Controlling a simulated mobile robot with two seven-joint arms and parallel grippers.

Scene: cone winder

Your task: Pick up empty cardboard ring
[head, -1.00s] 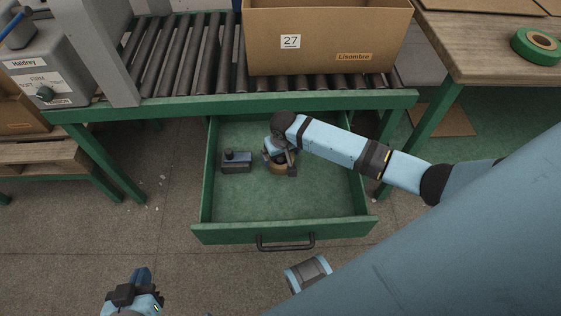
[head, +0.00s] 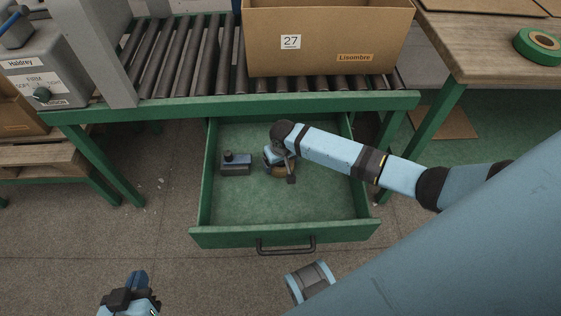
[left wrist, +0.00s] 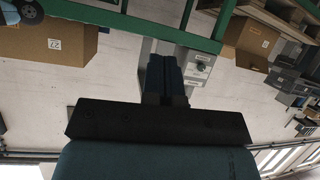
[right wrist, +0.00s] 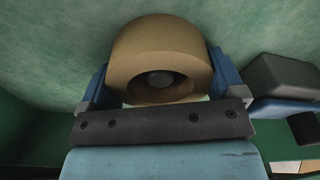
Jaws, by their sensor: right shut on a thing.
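The empty cardboard ring (right wrist: 165,45) is brown, thick-walled and hollow, and sits between the two blue fingers of my right gripper (right wrist: 160,85) in the right wrist view. The gripper is shut on it. In the head view my right gripper (head: 280,160) is inside the open green drawer (head: 285,205), and a little of the ring (head: 283,172) shows beneath it. I cannot tell whether the ring touches the drawer floor. My left gripper (head: 138,284) is low at the left, outside the drawer, with its fingers together and nothing between them in the left wrist view (left wrist: 165,75).
A dark blue and black device (head: 236,163) lies in the drawer just left of my right gripper. The drawer's front wall (head: 285,233) and side walls surround it. A cardboard box (head: 325,35) stands on the roller conveyor above. The drawer's front part is clear.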

